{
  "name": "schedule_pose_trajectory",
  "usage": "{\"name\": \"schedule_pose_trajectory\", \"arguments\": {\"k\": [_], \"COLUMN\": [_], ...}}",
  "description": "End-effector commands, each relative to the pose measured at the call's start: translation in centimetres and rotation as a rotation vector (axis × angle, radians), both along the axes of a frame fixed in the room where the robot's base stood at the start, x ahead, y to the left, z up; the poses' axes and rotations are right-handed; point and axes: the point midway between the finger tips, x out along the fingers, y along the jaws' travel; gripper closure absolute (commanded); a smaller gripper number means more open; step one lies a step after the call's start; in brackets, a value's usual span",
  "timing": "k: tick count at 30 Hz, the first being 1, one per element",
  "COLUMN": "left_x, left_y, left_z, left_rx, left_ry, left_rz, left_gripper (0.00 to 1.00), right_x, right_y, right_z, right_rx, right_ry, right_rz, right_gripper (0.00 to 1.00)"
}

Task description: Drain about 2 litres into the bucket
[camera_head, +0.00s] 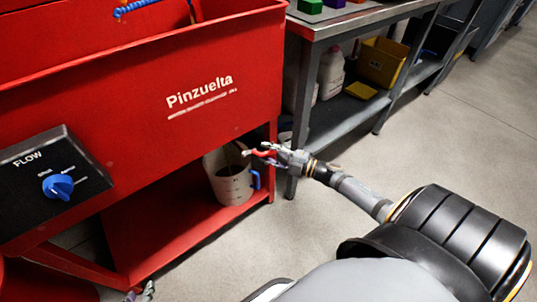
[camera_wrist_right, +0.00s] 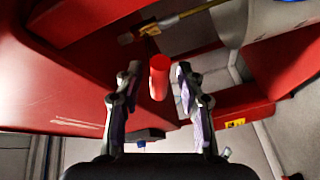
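A pale grey bucket (camera_head: 232,186) with dark markings and a blue handle stands upright on the red lower shelf; its inside looks dark, and I cannot tell its level. In the right wrist view, a red cylindrical grip (camera_wrist_right: 159,78) lies between the fingers of my right gripper (camera_wrist_right: 157,85), with gaps on both sides. In the head view that gripper (camera_head: 259,152) is by the bucket's upper right rim. A brass-coloured rod or pipe (camera_wrist_right: 180,21) is beyond the grip. My left gripper (camera_head: 140,293) shows only its separated fingertips at the bottom edge, apart from everything.
The red Pinzuelta washer (camera_head: 200,105) has a blue flow knob (camera_head: 59,187) on a black panel. A grey metal bench (camera_head: 345,22) stands right of it, with a white jug (camera_head: 331,72) and a yellow bin (camera_head: 381,62) below. The floor at right is clear.

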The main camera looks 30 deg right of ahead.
Motion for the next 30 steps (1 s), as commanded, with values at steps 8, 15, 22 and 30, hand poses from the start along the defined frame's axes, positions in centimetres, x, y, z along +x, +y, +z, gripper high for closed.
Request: {"name": "schedule_pose_trajectory", "arguments": {"k": [8,15,22,30], "left_x": [0.36,0.36,0.36,0.31], "left_y": [0.04,0.03,0.03,0.03], "left_z": [0.31,0.29,0.28,0.36], "left_rx": [0.000,0.001,0.001,0.001], "left_ry": [-0.018,-0.017,-0.017,-0.014], "left_rz": [0.002,0.001,0.001,0.001], "left_gripper": [0.60,0.60,0.60,0.60], "right_x": [0.12,0.10,0.10,0.09], "right_y": [0.07,0.06,0.05,0.04], "right_z": [0.01,0.00,-0.01,0.08], "right_rx": [0.001,0.001,0.001,-0.003], "right_ry": [0.001,0.001,0.001,0.001], "right_rz": [0.000,0.000,0.000,0.000], "right_gripper": [0.62,0.88,1.00,1.00]}}
